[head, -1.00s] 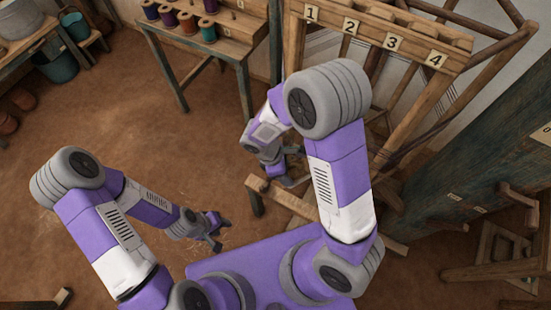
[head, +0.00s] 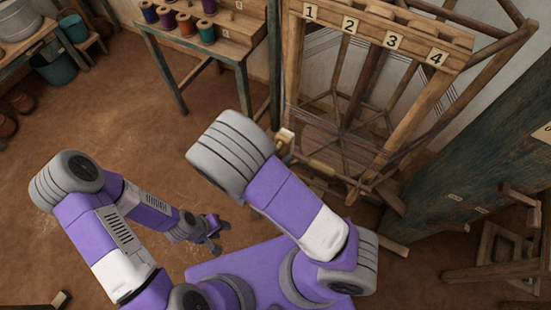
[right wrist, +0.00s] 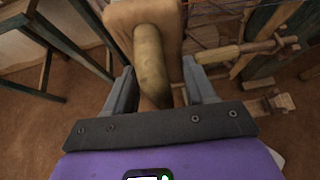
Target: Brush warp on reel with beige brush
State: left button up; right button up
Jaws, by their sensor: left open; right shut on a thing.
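The beige brush (right wrist: 150,65), with a rounded handle and a wider wooden block, is between the fingers of my right gripper (right wrist: 158,72) in the right wrist view. The gripper is shut on it. In the head view my right arm hides that gripper; a pale block (head: 285,136), probably part of the brush, shows beside the arm. The wooden reel (head: 345,128) stands inside the numbered frame to the right of it. My left gripper (head: 215,232) is open and empty, low over the floor.
The frame's top rail (head: 375,36) carries labels 1 to 4. A bench with colored spools (head: 207,30) stands at the back. A dark beam (head: 480,160) is at the right. Open floor (head: 110,120) lies to the left.

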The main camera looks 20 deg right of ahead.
jog(key=shift+w+d+b, duration=0.3)
jog(key=shift+w+d, duration=2.2)
jog(key=shift+d, duration=0.3)
jog(key=s+d+p, duration=1.5)
jog(key=s+d, duration=0.1)
jog(key=s, duration=0.3)
jog(key=w+a, duration=0.5)
jog(key=w, duration=0.1)
jog(key=w+a+b, duration=0.1)
jog(key=w+a, duration=0.4)
jog(key=w, duration=0.1)
jog(key=w+a, duration=0.6)
jog(key=w, duration=0.1)
